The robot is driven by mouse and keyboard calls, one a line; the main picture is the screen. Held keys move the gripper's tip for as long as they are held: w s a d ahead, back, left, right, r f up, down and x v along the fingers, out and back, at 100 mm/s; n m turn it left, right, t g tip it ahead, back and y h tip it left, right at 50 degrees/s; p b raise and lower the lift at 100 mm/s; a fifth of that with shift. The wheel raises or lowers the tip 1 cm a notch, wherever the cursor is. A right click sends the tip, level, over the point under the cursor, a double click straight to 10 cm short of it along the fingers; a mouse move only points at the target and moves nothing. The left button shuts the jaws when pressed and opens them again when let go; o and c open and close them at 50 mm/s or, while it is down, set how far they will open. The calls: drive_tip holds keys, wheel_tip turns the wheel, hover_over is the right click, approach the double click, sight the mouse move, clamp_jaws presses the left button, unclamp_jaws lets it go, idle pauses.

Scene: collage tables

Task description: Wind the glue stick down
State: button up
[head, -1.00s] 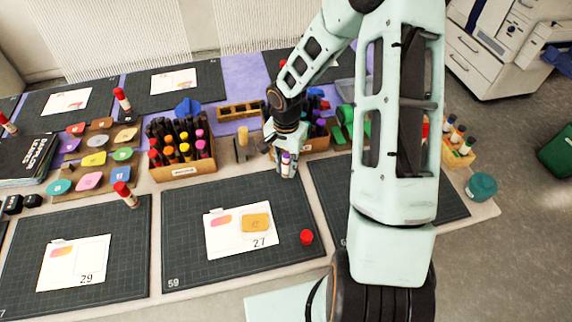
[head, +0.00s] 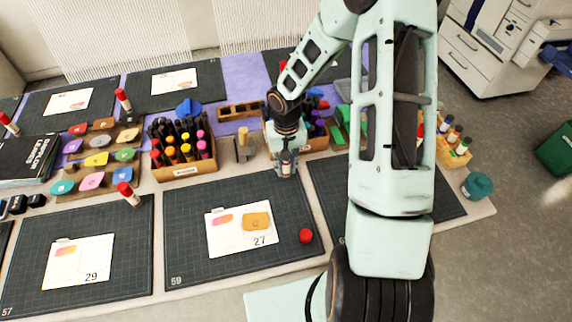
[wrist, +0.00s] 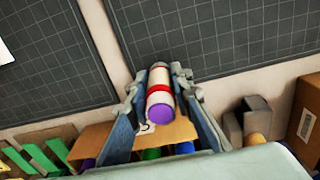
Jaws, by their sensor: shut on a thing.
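The glue stick (wrist: 160,97) is a white tube with a red band and a purple end facing the wrist camera. My gripper (wrist: 162,84) is shut on it, with one finger on each side of the tube. In the head view my gripper (head: 286,170) holds the glue stick (head: 286,158) near the back right corner of the mat marked 59. Whether its base touches the table is unclear. A red cap (head: 305,236) lies apart on the right part of that mat. I cannot tell how far any glue stands out.
The mat (head: 185,240) bears a white card (head: 228,245) with an orange piece. A marker box (head: 185,170) stands at the left, a wooden block (head: 242,146) beside my gripper, and another box (head: 310,143) behind it. The mat's front is clear.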

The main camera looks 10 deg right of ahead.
drive_tip(key=n+p, duration=0.1)
drive_tip(key=n, duration=0.3)
drive_tip(key=shift+n+p, duration=0.3)
drive_tip(key=shift+n, duration=0.1)
drive_tip(key=shift+d+n, duration=0.1)
drive_tip(key=shift+n, duration=0.8)
drive_tip(key=o, duration=1.1)
drive_tip(key=shift+o, duration=0.2)
drive_tip(key=o, duration=0.5)
drive_tip(key=shift+r, duration=0.15)
